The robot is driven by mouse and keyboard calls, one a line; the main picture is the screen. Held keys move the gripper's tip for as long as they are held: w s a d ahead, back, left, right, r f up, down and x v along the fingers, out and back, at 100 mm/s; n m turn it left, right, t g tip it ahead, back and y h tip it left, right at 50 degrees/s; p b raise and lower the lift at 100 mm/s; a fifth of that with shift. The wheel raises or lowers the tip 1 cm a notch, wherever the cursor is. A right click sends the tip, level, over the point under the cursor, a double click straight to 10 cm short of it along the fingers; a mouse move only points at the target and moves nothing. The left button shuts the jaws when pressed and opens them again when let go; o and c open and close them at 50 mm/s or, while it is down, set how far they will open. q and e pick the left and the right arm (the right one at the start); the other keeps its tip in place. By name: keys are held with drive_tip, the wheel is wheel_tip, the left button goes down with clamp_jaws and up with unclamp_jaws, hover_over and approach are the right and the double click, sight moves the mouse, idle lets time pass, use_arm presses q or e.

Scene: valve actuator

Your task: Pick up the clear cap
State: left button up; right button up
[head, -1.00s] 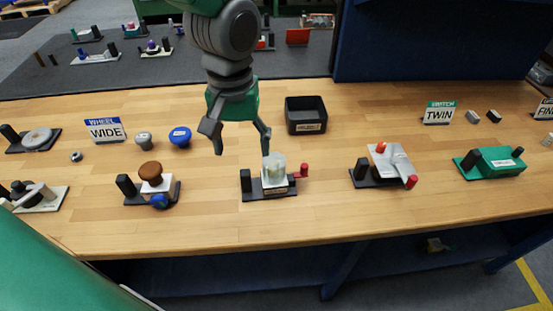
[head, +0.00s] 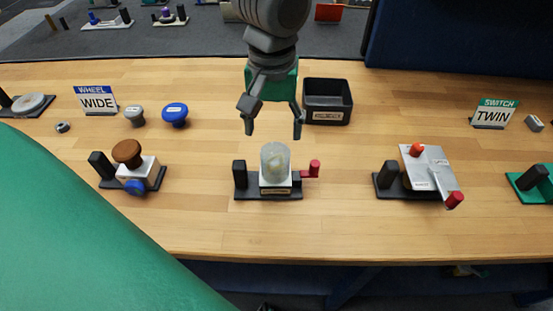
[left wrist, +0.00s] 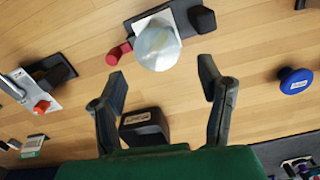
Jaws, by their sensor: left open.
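The clear cap (head: 275,162) is a translucent, cloudy cylinder standing upright on a white block with a dark base (head: 253,191) and a red handle (head: 314,168) at its right. In the left wrist view the cap (left wrist: 157,48) is a round pale shape just beyond the fingertips. My left gripper (head: 271,129) is open and empty, pointing down above and slightly behind the cap, apart from it. In the left wrist view its two fingers (left wrist: 162,75) are spread wide with bare table between them. My right gripper is not in view.
A black bin (head: 327,101) stands behind the cap. A brown-knobbed fixture (head: 127,153) is at left, a grey plate with red knobs (head: 428,170) at right. Blue (head: 175,113) and grey knobs (head: 135,115) sit behind left. Bare wood surrounds the cap's fixture.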

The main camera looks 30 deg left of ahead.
sight(279, 154)
use_arm(q)
drive_tip(key=f, duration=0.2)
drive_tip(key=d+f, duration=0.1)
drive_tip(key=f, duration=0.1)
drive_tip(key=shift+s+f, duration=0.2)
drive_tip(key=shift+f, duration=0.05)
drive_tip(key=shift+w+d+f, duration=0.15)
drive_tip(key=shift+w+f, duration=0.05)
drive_tip(key=shift+f, duration=0.3)
drive_tip(key=f, duration=0.2)
drive_tip(key=a+f, duration=0.1)
drive_tip(key=f, duration=0.2)
drive_tip(key=shift+w+a+b, duration=0.1)
drive_tip(key=shift+a+b, duration=0.05)
drive_tip(key=shift+b, duration=0.25)
drive_tip(key=shift+d, duration=0.25)
drive_tip(key=shift+c, duration=0.8)
drive_tip(key=shift+d, duration=0.15)
drive_tip(key=c, duration=0.6)
